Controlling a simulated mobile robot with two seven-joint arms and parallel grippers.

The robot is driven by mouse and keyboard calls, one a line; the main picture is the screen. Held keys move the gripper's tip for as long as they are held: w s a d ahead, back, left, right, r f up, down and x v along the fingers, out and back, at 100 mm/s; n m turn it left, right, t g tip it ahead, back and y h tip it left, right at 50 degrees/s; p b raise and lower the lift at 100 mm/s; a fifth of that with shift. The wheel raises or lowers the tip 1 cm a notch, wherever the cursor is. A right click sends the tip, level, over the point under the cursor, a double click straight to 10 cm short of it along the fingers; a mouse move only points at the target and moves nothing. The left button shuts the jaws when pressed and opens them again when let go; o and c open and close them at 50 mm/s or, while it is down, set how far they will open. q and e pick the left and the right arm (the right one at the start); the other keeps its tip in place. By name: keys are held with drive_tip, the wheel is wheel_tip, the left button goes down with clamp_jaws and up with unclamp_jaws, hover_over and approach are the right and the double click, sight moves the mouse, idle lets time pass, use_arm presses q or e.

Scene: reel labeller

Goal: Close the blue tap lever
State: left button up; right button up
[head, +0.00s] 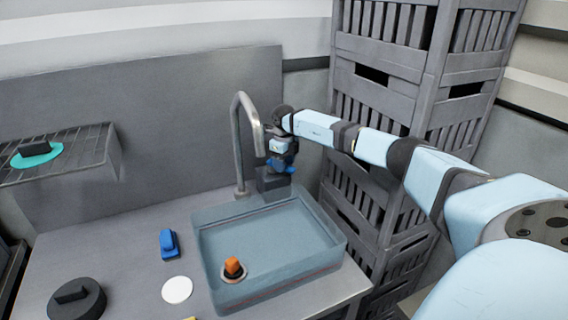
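The blue tap lever (279,168) sits above a dark grey block (272,184) at the back edge of the sink, just right of the curved grey tap spout (238,135). My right gripper (281,158) reaches in from the right and points down at the lever. Its fingertips are at or touching the lever and hide part of it. The fingers are too small and overlapped to tell whether they are open or shut on it. My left gripper is not in view.
A blue-grey sink basin (340,243) holds an orange-topped plug (233,268). On the counter (130,240) are a blue object (169,244), a white disc (177,290) and a black round object (76,300). Stacked grey crates (375,50) stand behind my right arm. A wire shelf (85,150) is at left.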

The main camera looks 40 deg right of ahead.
drive_tip(key=shift+o, duration=0.3)
wheel_tip(320, 180, up, 14)
drive_tip(key=p, duration=0.9)
drive_tip(key=shift+f, duration=0.15)
drive_tip(key=shift+s, duration=0.1)
